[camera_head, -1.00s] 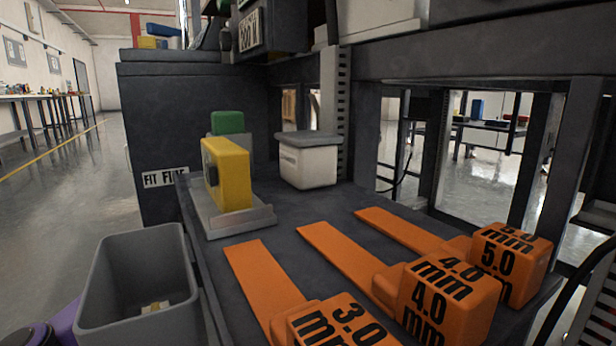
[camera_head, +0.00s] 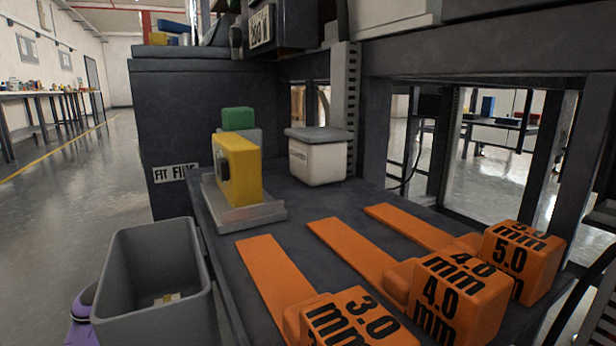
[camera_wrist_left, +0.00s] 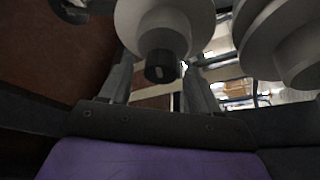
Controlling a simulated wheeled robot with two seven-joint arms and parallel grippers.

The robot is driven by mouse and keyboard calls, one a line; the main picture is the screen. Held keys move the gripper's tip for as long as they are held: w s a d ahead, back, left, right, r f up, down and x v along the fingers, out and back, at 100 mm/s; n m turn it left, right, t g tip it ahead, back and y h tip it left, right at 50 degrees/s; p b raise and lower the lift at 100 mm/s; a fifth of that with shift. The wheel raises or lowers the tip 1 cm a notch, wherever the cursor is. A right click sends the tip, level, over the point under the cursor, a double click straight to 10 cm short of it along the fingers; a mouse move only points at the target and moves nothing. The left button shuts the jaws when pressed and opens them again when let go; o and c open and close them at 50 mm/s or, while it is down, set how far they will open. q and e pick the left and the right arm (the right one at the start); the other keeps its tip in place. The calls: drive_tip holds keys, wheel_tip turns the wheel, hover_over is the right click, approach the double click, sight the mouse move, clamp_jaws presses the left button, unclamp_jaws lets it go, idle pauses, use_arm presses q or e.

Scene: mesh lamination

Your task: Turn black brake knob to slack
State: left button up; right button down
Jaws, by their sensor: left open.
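In the left wrist view a small black knob (camera_wrist_left: 161,67) sits on the end of a white spool or roll core (camera_wrist_left: 165,22). A light mark shows on the knob's face. My left gripper (camera_wrist_left: 160,76) is open, with one dark finger on each side of the knob in the picture. I cannot tell whether a finger touches it or how far away it is. The knob does not show in the head view, and neither does my left gripper; only a purple part of my arm shows at the lower left. My right gripper is in neither view.
Another pale roll (camera_wrist_left: 280,40) is at the right of the wrist view. In the head view, a dark bench (camera_head: 300,215) holds orange gauge blocks (camera_head: 455,295), a yellow block (camera_head: 238,170) and a white box (camera_head: 318,160). A grey bin (camera_head: 155,250) stands at the left.

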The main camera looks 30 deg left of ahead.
use_arm(q)
drive_tip(key=c, duration=1)
drive_tip(key=shift+c, duration=0.2)
drive_tip(key=shift+n, duration=0.5)
use_arm(e)
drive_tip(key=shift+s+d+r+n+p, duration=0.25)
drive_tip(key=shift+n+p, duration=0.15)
drive_tip(key=shift+p, duration=0.15)
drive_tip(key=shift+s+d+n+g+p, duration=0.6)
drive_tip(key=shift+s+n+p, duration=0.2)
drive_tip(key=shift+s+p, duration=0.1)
use_arm(q)
drive_tip(key=shift+n+g+y+p, duration=0.3)
drive_tip(key=shift+n+g+y, duration=0.25)
drive_tip(key=shift+n, duration=1.2)
drive_tip(key=shift+n+g+y+p, duration=0.3)
drive_tip(key=shift+n+g+y, duration=0.25)
drive_tip(key=shift+n, duration=1.2)
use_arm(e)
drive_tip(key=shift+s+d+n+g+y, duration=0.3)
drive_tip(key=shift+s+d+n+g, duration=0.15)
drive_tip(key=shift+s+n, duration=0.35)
